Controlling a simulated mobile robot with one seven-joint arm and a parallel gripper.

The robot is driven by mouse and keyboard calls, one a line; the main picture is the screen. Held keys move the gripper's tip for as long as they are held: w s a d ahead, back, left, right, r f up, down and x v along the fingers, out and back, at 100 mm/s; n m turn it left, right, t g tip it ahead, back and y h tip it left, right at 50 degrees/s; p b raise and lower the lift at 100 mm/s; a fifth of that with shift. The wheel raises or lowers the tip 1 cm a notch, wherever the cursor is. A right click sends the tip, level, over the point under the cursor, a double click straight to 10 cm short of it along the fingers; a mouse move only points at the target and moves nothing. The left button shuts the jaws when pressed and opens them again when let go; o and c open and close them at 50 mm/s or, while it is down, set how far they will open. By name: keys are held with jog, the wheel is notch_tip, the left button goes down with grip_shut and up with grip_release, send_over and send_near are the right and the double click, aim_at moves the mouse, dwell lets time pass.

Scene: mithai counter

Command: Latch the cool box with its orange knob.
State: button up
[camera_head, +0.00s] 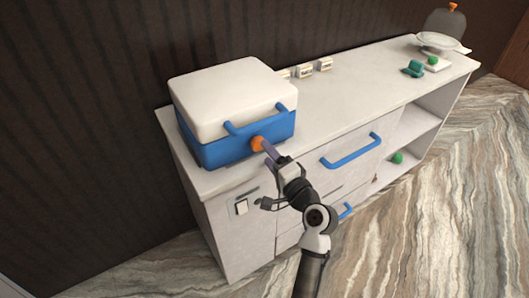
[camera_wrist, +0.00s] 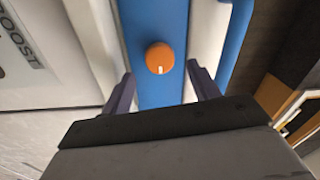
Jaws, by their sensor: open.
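The cool box (camera_head: 215,152) stands on the left end of the counter. It has a blue body and a white lid (camera_head: 230,92), which is down, with a blue handle (camera_head: 258,120) at its front. The orange knob (camera_head: 257,143) is on the blue front face below the handle. It also shows in the wrist view (camera_wrist: 160,58), round with a short white mark low on its face. My gripper (camera_head: 268,152) is at the front of the box, close to the knob. In the wrist view its open fingers (camera_wrist: 163,85) stand either side of and below the knob, apart from it.
The counter top (camera_head: 350,95) is mostly bare right of the box. Small white cards (camera_head: 305,71) stand at its back. A green object (camera_head: 413,69) and a scale (camera_head: 440,43) are at the far right. A blue drawer handle (camera_head: 351,151) sticks out right of my gripper.

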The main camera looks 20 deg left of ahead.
jog(key=b+v, duration=0.2)
jog(key=v, duration=0.8)
jog(key=shift+s+d+b, duration=0.15)
jog(key=shift+s+b, duration=0.1)
jog(key=shift+b, duration=0.05)
jog(key=shift+w, duration=0.1)
